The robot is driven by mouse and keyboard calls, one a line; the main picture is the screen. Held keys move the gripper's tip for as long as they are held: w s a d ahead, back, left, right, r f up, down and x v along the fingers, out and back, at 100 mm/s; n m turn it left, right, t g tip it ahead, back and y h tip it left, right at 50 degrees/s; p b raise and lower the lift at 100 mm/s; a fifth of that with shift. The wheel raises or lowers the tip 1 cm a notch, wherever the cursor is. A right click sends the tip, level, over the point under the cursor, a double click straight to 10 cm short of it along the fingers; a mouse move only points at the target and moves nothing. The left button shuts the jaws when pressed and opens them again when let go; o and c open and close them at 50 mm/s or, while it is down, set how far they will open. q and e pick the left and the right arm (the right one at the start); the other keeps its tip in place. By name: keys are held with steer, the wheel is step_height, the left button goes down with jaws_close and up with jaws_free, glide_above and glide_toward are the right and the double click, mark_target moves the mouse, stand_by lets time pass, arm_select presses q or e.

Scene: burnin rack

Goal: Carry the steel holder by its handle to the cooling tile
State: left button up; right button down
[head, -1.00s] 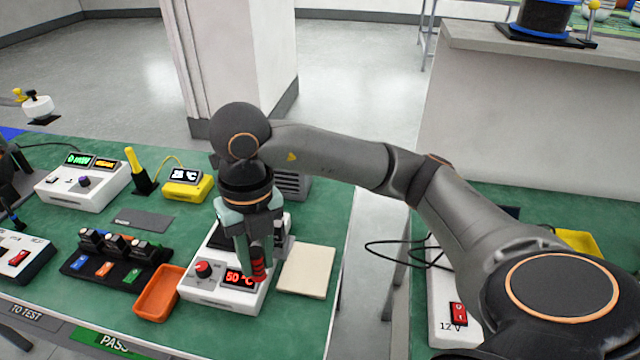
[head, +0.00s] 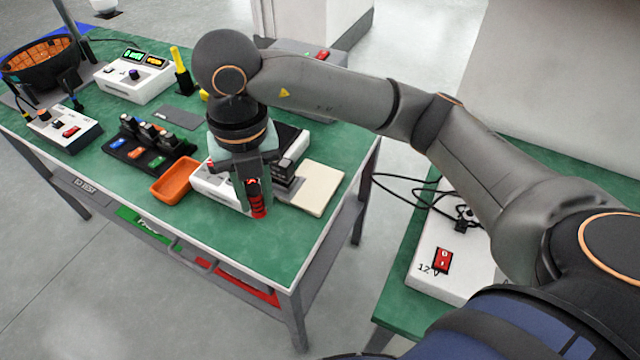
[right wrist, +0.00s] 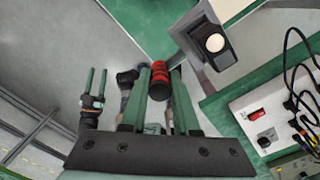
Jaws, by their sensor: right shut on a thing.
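My right gripper (head: 254,192) is shut on the red and black handle (head: 259,206) at the right front of the white heater unit (head: 214,187). The handle also shows between the green fingers in the right wrist view (right wrist: 158,82). The steel holder (head: 285,179), with a dark block, is just right of the fingers by the heater's right side; whether it hangs clear is hard to tell. The cream cooling tile (head: 321,188) lies bare to its right. My left gripper (right wrist: 96,86) shows in the right wrist view, empty with its fingers apart.
An orange tray (head: 174,182) and a black rack of modules (head: 148,145) stand left of the heater. The bench edge is close in front of the tile. A gap separates this bench from the right one, which holds a white 12 V box (head: 447,268) with cables.

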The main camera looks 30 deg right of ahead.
steer(key=w+d+f, duration=0.1)
steer(key=d, duration=0.1)
steer(key=w+d+f, duration=0.1)
steer(key=w+d, duration=0.1)
steer(key=w+d+f, duration=0.1)
steer(key=d, duration=0.2)
steer(key=shift+w+f, duration=0.25)
steer(key=shift+f, duration=0.15)
steer(key=d+f, duration=0.1)
steer(key=w+d+f, duration=0.1)
steer(key=f, duration=0.1)
steer(key=w+d+f, duration=0.1)
steer(key=d+f, duration=0.1)
steer(key=shift+w+f, duration=0.1)
steer(key=shift+w, duration=0.15)
steer(key=shift+w+d+f, duration=0.1)
steer(key=shift+f, duration=0.15)
steer(key=f, duration=0.3)
steer(key=shift+w+d+f, duration=0.1)
steer(key=shift+d, duration=0.15)
steer(key=shift+f, duration=0.2)
steer(key=shift+f, duration=0.1)
steer(key=c, duration=0.9)
jaws_free()
steer(key=shift+o, duration=1.2)
